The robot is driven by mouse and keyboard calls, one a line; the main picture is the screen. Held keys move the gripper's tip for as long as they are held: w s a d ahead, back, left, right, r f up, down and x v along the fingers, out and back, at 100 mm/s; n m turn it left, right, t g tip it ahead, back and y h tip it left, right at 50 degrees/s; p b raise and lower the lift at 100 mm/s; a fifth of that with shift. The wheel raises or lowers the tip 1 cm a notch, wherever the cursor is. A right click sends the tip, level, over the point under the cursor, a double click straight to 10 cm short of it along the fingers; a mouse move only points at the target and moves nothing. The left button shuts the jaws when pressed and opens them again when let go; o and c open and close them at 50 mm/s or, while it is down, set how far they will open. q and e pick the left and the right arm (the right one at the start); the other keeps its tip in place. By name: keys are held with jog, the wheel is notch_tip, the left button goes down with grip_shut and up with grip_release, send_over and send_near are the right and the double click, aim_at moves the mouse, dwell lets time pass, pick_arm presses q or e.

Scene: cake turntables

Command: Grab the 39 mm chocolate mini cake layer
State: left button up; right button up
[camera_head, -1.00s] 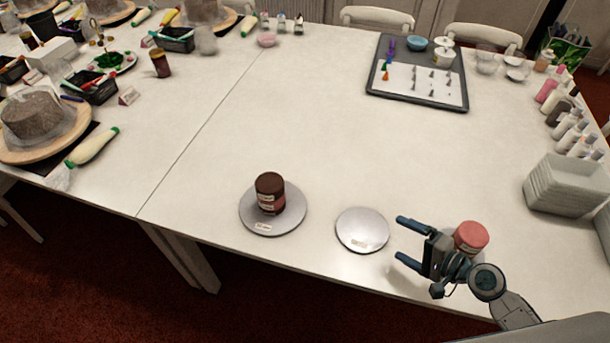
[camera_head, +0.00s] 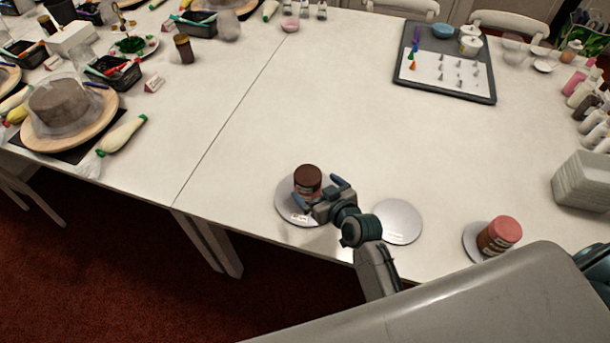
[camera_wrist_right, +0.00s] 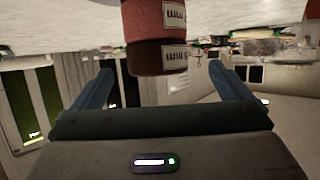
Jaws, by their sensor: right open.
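A short stack of cake layers stands on the left round turntable (camera_head: 287,208). Its dark brown chocolate layer (camera_head: 307,175) is on top, with a reddish layer (camera_head: 305,190) below. My right gripper (camera_head: 328,186) is open at the right side of this stack, with its fingers level with it. In the right wrist view the labelled stack shows upside down, the dark layer (camera_wrist_right: 158,58) between the open fingers (camera_wrist_right: 165,85) and ahead of them. I cannot tell whether the fingers touch it. My left gripper is not in view.
An empty round turntable (camera_head: 399,222) is just right of my right gripper. Another turntable (camera_head: 471,240) at the right bears a pink-topped stack (camera_head: 500,235). The middle of the white table (camera_head: 330,95) is clear. A tray (camera_head: 447,87) with piping tips lies at the back right.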

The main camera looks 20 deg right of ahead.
aim_at(307, 177)
jog(key=shift+x, duration=0.8)
jog(key=shift+w+a+r+p, duration=0.1)
jog(key=shift+w+a+p, duration=0.05)
jog(key=shift+w+p, duration=0.25)
jog(key=x, duration=0.1)
jog(key=p+x, duration=0.1)
jog(key=x, duration=0.1)
jog(key=shift+w+d, duration=0.1)
jog(key=shift+d, duration=0.1)
jog(key=shift+w+a+f+p, duration=0.1)
jog(key=shift+w+f+p, duration=0.25)
jog(key=shift+w, duration=0.2)
jog(key=shift+s, duration=0.1)
jog(key=c, duration=1.1)
